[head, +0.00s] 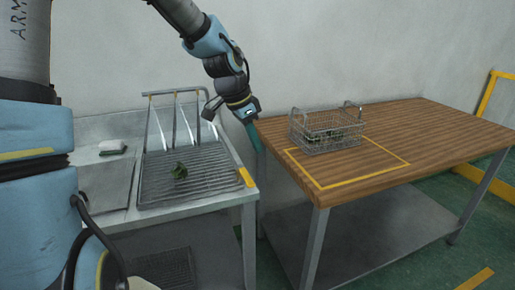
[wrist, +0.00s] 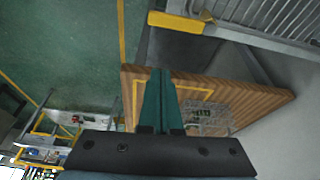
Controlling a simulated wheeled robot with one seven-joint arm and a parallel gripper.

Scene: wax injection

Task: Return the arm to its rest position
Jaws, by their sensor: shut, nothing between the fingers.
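My gripper (head: 252,135) hangs at the end of my blue and grey arm, in the gap between the metal sink bench and the wooden table. Its teal fingers point down and are shut with nothing between them. In the wrist view the closed fingers (wrist: 161,100) reach up from the dark gripper body, in front of the wooden table. The arm is bent and extends out to the right from above. It touches nothing that I can see.
A wire basket (head: 328,130) with dark green items stands on the wooden table (head: 430,125), partly over a yellow outline. A white block (head: 112,147) sits at the bench's back left.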

